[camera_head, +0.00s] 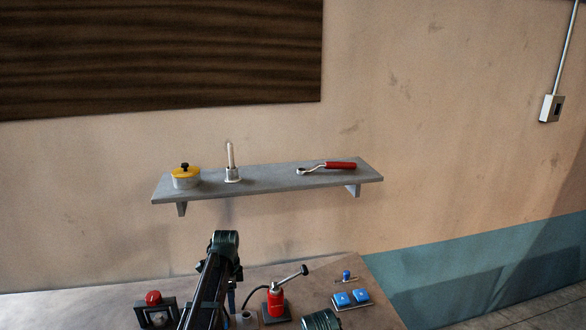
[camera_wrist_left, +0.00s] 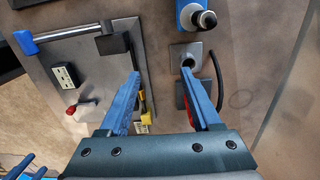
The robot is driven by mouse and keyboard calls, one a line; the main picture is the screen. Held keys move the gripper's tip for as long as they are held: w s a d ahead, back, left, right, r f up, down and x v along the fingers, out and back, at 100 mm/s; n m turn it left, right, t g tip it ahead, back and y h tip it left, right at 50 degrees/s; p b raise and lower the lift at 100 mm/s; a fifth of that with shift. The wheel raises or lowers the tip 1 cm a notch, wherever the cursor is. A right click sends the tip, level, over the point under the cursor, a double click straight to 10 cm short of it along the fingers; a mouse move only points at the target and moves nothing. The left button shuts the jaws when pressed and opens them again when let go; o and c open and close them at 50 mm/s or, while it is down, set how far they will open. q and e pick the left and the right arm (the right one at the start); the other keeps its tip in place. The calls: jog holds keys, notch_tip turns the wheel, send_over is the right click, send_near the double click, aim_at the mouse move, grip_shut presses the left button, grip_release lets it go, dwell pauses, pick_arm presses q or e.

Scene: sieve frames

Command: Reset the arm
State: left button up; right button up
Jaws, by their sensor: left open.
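My left arm (camera_head: 213,285) rises from the bottom of the head view, with its bend above the table. My left gripper (camera_wrist_left: 160,72) shows in the left wrist view with two blue fingers spread apart. It is open, and nothing shows held between the fingers. It points toward the table top, between a grey panel (camera_wrist_left: 75,70) and a metal plate with a round hole (camera_wrist_left: 186,52). In the head view its fingertips are hard to make out. A dark joint of mine (camera_head: 320,320) shows at the bottom edge; no right gripper shows.
The table (camera_head: 90,308) carries a red button box (camera_head: 153,298), a red device with a lever (camera_head: 276,301) and blue switches (camera_head: 351,298). A wall shelf (camera_head: 265,180) above holds a yellow-lidded pot (camera_head: 186,177), an upright piece (camera_head: 231,163) and a red-handled ratchet (camera_head: 328,167).

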pick_arm(q)
jog(key=s+d+f+n+b, duration=0.2)
jog(key=s+d, duration=0.3)
jog(key=s, duration=0.3)
jog(key=s+d+f+n+b, duration=0.3)
jog(key=s+d+f+n, duration=0.1)
jog(key=s, duration=0.5)
jog(key=s+d+f+n+y+b, duration=0.1)
jog(key=s+d+f+n+b, duration=0.2)
jog(key=s, duration=0.6)
jog(key=shift+s+d+n, duration=0.1)
jog(key=shift+d+n, duration=0.9)
jog(key=shift+d, duration=0.7)
jog(key=shift+s+d+f+n, duration=0.1)
jog(key=shift+s+d+n, duration=0.15)
jog(key=shift+s, duration=0.25)
